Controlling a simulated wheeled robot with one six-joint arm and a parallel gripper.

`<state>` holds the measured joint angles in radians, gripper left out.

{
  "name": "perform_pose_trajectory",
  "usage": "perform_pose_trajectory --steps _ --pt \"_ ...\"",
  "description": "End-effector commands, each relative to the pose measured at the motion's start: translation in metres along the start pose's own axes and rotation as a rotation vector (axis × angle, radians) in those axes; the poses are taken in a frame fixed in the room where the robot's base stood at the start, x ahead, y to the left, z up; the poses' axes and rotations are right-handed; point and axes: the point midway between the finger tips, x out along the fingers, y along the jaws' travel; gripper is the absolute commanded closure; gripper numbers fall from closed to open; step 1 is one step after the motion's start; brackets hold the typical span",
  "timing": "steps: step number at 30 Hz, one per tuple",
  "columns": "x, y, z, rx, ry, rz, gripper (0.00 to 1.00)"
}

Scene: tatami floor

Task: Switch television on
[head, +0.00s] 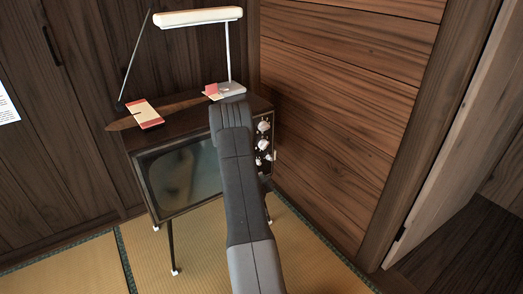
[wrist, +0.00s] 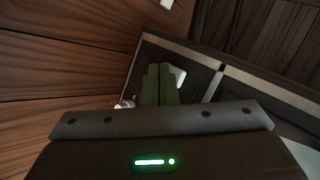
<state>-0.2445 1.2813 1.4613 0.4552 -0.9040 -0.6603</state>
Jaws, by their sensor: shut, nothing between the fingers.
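The television (head: 155,143) is a dark wooden set on thin legs in the corner. Its greyish screen (head: 183,172) looks dark, with only dim reflections. Several pale knobs (head: 264,126) line the control panel to the right of the screen. My arm covers part of the screen's right side. In the wrist view, my gripper (wrist: 160,68) has its dark green fingers together and empty, in front of the television's panel (wrist: 205,78). One pale knob (wrist: 180,76) shows just right of the fingertips and another (wrist: 125,104) to their left. I cannot tell whether the fingertips touch the panel.
A white desk lamp (head: 198,17) and a red-and-cream item (head: 146,114) rest on the television's top. A wooden wall (head: 340,90) stands close on the right. Open tatami floor (head: 75,270) lies at the front left.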

Motion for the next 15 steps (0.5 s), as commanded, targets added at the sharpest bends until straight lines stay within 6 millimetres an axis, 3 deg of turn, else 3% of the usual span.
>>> perform_pose_trajectory --steps 15 --pt "0.0036 -0.0025 -0.0031 0.000 0.002 0.000 1.00"
